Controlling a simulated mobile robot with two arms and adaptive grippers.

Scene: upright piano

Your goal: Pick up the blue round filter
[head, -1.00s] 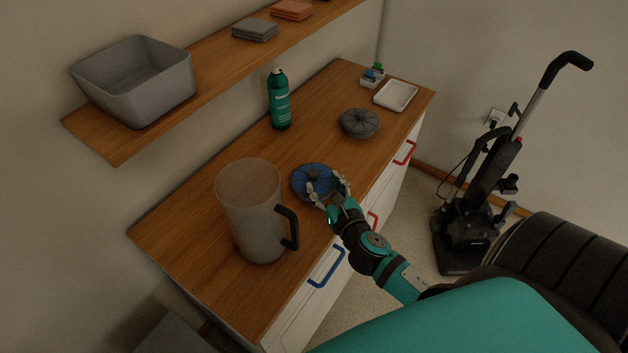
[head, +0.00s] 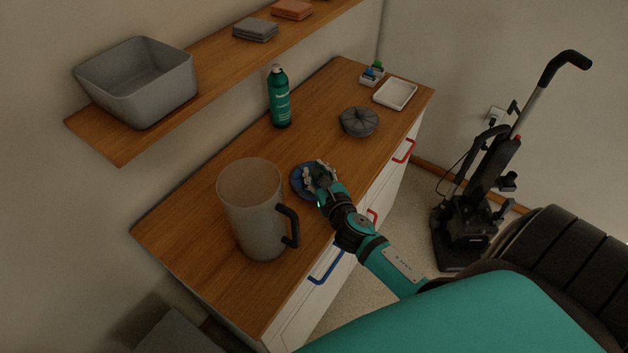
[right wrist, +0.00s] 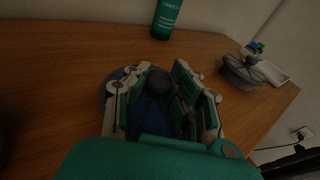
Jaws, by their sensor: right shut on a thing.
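The blue round filter (head: 300,185) lies on the wooden counter to the right of the grey jug, partly hidden by my right gripper. My right gripper (head: 319,172) is over the filter, shut on its dark central knob. In the right wrist view, the filter (right wrist: 113,98) shows under and beside the fingers, and the knob (right wrist: 159,82) sits between the two fingers of the right gripper (right wrist: 160,88). The filter appears to rest on the counter. My left gripper is in neither view.
A large grey jug (head: 252,215) with a black handle stands close left of the filter. A shelf (head: 210,75) hangs above the left side.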

